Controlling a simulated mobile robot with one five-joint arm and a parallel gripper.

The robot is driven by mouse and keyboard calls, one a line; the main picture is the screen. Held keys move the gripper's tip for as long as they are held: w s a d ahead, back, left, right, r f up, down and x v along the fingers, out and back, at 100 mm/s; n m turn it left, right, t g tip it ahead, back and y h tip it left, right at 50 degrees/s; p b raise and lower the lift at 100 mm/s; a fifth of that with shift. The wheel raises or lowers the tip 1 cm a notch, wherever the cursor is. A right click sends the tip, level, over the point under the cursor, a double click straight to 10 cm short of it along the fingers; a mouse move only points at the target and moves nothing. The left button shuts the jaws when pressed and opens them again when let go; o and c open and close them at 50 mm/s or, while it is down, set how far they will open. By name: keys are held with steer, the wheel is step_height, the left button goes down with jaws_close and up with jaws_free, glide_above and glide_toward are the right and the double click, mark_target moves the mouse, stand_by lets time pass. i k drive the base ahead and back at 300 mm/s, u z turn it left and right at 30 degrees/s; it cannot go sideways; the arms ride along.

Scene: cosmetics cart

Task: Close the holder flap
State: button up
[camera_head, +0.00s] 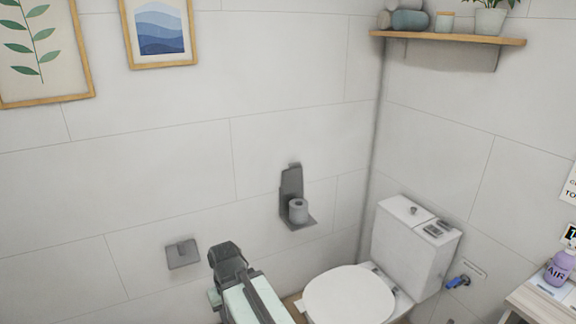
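The grey paper holder (296,222) is mounted on the tiled wall, left of the toilet. Its flap (291,184) stands up, raised against the wall above the roll. A grey-white paper roll (298,210) sits upright on the holder's lower plate. My arm rises from the bottom edge, left of and below the holder, with its dark joint apart from it. I cannot make out any gripper fingers; nothing of mine touches the flap.
A white toilet (350,296) with a tank (415,248) stands right of the holder. A small grey wall fitting (182,254) is left of my arm. A shelf (450,38) hangs high in the corner. A side table (540,304) holds a purple bottle (559,268).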

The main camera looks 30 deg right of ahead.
mark_target(293, 178)
steer(key=u, duration=0.05)
steer(key=i, duration=0.85)
